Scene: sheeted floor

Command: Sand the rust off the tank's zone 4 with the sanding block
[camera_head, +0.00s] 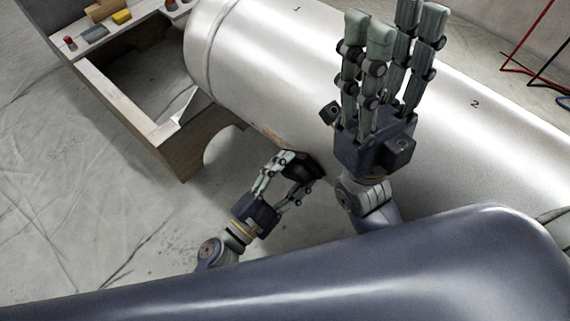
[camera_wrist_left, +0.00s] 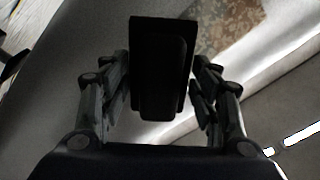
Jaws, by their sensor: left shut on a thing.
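The tank (camera_head: 245,55) is a large shiny metal cylinder lying across the head view, with the numbers 1 and 2 on its upper side. No number 4 is visible. My left gripper (camera_head: 282,172) is shut on the dark sanding block (camera_head: 305,166), low at the tank's near side. The block (camera_wrist_left: 160,70) also shows between the fingers in the left wrist view. Brown speckled rust (camera_wrist_left: 228,25) shows beyond it there. I cannot tell whether the block touches the tank. My right gripper (camera_head: 393,25) is raised in front of the tank, open and empty, fingers up.
A wooden cradle (camera_head: 165,150) with a curved cut-out stands under the tank's left end. A ledge (camera_head: 75,55) at upper left holds a yellow block (camera_head: 122,17), a grey block (camera_head: 95,34) and small red items. Red and black cables (camera_head: 520,50) lie at right. The left floor is clear.

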